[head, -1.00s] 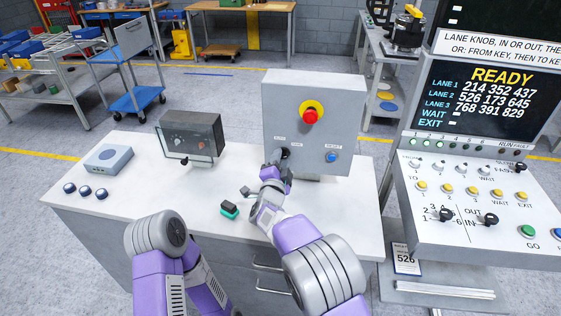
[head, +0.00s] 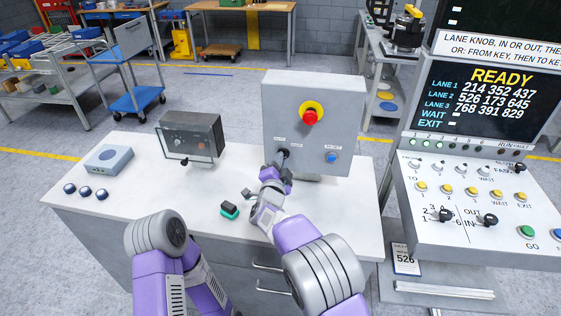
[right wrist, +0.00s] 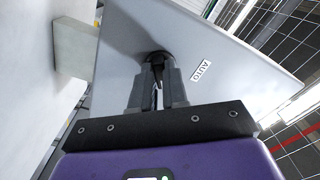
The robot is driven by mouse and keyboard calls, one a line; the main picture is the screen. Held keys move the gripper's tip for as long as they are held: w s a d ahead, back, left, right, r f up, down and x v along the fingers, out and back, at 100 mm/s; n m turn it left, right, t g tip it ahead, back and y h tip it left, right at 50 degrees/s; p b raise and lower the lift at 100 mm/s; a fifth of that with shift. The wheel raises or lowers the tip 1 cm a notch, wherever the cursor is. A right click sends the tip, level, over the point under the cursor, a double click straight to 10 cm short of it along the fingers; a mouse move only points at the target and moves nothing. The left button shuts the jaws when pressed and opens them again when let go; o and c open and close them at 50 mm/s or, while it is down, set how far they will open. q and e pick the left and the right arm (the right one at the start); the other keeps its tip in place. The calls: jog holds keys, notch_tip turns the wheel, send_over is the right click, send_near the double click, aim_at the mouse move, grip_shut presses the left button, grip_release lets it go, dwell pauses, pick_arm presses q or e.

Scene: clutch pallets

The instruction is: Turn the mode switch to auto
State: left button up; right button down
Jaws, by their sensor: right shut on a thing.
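The mode switch (head: 284,153) is a small black knob low on the left of the grey control box (head: 344,110). In the right wrist view the dark knob (right wrist: 158,60) shows between my fingers, with the AUTO label (right wrist: 204,70) to its right on the panel. My right gripper (head: 277,170) is at the switch from below; in the right wrist view its fingers (right wrist: 158,88) are closed on the knob. The knob's pointer direction is mostly hidden by the fingers. My left arm's links show at lower left, but its gripper is not in view.
The box also carries a red emergency button (head: 310,116) on yellow and a blue button (head: 331,157). A dark box (head: 193,137), a grey-blue box (head: 108,158), several round knobs and a green-black block (head: 230,210) are on the white table (head: 150,220). A console (head: 480,200) stands at right.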

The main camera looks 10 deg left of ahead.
jog(key=n+p, duration=0.4)
jog(key=n, duration=0.6)
jog(key=shift+d+n+p, duration=0.1)
jog(key=shift+n+p, duration=0.2)
jog(key=shift+n, duration=0.1)
jog(key=shift+f+n, duration=0.1)
jog(key=shift+n, duration=0.2)
jog(key=c, duration=1.1)
grip_release()
jog(key=shift+c, duration=0.2)
jog(key=s, duration=0.7)
jog(key=shift+s, duration=0.3)
